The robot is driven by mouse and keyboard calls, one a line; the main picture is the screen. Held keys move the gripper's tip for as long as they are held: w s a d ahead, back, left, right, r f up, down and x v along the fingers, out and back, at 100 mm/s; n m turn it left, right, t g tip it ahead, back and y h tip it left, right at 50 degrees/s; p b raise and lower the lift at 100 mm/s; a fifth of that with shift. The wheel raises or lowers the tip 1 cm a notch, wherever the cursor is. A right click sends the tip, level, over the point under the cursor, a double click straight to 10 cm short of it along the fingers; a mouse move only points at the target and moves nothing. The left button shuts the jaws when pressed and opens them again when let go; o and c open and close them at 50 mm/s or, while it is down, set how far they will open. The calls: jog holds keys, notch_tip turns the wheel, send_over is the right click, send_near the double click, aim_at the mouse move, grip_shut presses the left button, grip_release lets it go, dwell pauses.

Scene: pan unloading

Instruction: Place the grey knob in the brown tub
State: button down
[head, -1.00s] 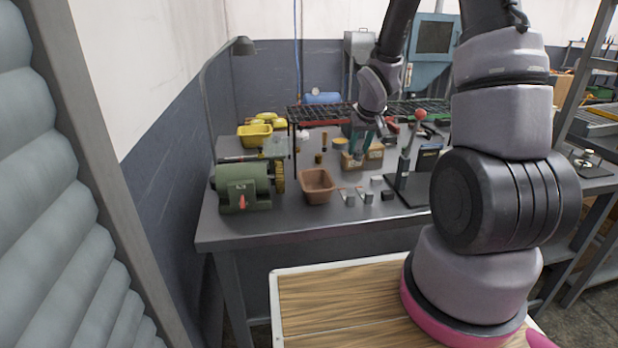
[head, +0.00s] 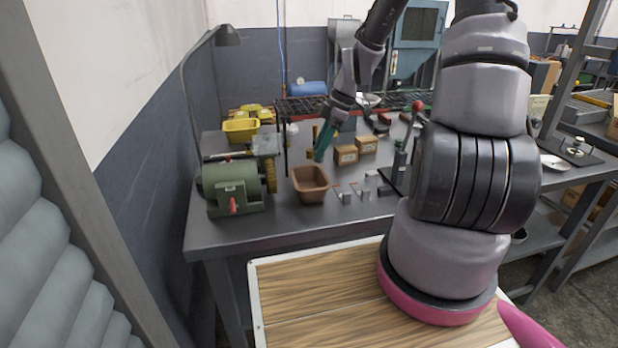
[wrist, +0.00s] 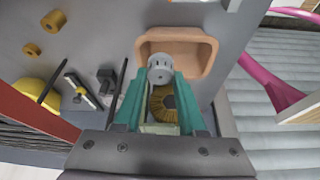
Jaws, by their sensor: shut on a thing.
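The brown tub (head: 312,196) stands open on the grey bench, right of the green machine. In the wrist view the tub (wrist: 207,62) lies just beyond my fingertips, and its visible floor looks empty. My gripper (head: 320,156) has teal fingers and hangs above the tub's back right rim in the head view. In the wrist view my gripper (wrist: 160,84) is shut on the grey knob (wrist: 160,68), a ribbed round piece. The knob overlaps the near part of the tub in that view but is held above it. I cannot make out the knob in the head view.
The green machine (head: 228,190) with a yellow-brown brush wheel (head: 270,176) stands close left of the tub. Cardboard boxes (head: 346,154) and small metal pieces (head: 345,197) lie to the right. A lever press with a red knob (head: 418,107) and a yellow bin (head: 240,130) stand farther off.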

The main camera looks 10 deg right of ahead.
aim_at(310, 178)
jog(key=s+a+r+n+g, duration=0.1)
jog(key=s+a+n+g, duration=0.15)
jog(key=n, duration=0.35)
jog(key=shift+t+h, duration=0.25)
jog(key=shift+h, duration=0.05)
jog(key=f, duration=0.9)
jog(key=shift+w+a+f, duration=0.1)
jog(key=shift+w+a, duration=0.15)
jog(key=shift+a, duration=0.15)
jog(key=shift+c, duration=2.4)
grip_release()
